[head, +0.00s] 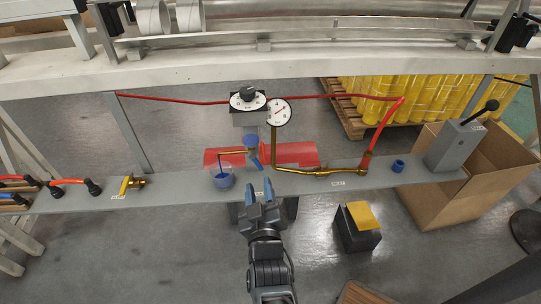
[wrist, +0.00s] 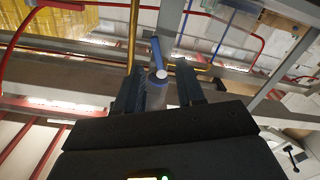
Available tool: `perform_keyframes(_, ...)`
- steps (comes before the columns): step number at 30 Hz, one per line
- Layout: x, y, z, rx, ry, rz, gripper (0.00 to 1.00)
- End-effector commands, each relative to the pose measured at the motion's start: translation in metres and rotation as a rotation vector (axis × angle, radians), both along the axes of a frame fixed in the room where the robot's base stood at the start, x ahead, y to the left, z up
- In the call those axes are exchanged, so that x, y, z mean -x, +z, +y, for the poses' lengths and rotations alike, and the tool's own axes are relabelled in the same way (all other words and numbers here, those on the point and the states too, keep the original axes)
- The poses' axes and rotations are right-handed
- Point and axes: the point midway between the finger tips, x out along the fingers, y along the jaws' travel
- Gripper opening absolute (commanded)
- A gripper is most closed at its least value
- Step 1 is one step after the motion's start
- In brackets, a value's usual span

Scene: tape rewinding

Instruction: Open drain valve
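A blue filter-like fitting (head: 250,142) with a blue lever (head: 257,162) hangs at the brass pipe above the grey shelf. I take this to be the drain valve. In the wrist view the blue lever (wrist: 156,52) points up from a white round end (wrist: 161,74). My gripper (head: 260,189) is just in front of and below the lever in the head view. In the wrist view its two dark fingers (wrist: 160,88) stand apart, one on each side of the round end. I cannot tell whether they touch anything.
A gauge (head: 278,112) and a dial box (head: 248,100) sit above the shelf (head: 180,190). A brass pipe (head: 300,169) runs right to a red hose (head: 384,125). A brass valve with a yellow handle (head: 130,184) is at left. A grey lever box (head: 456,145) is at right.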

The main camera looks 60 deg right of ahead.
Motion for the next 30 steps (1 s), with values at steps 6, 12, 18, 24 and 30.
perform_keyframes(6,-0.010,0.002,-0.017,0.014,-0.009,0.003,0.38)
perform_keyframes(12,-0.029,0.002,-0.043,0.013,-0.010,0.003,0.38)
perform_keyframes(18,-0.044,0.001,-0.059,0.011,-0.008,0.003,0.38)
perform_keyframes(24,-0.048,0.001,-0.064,0.009,-0.007,0.003,0.38)
perform_keyframes(30,-0.048,0.001,-0.064,0.009,-0.007,0.003,0.36)
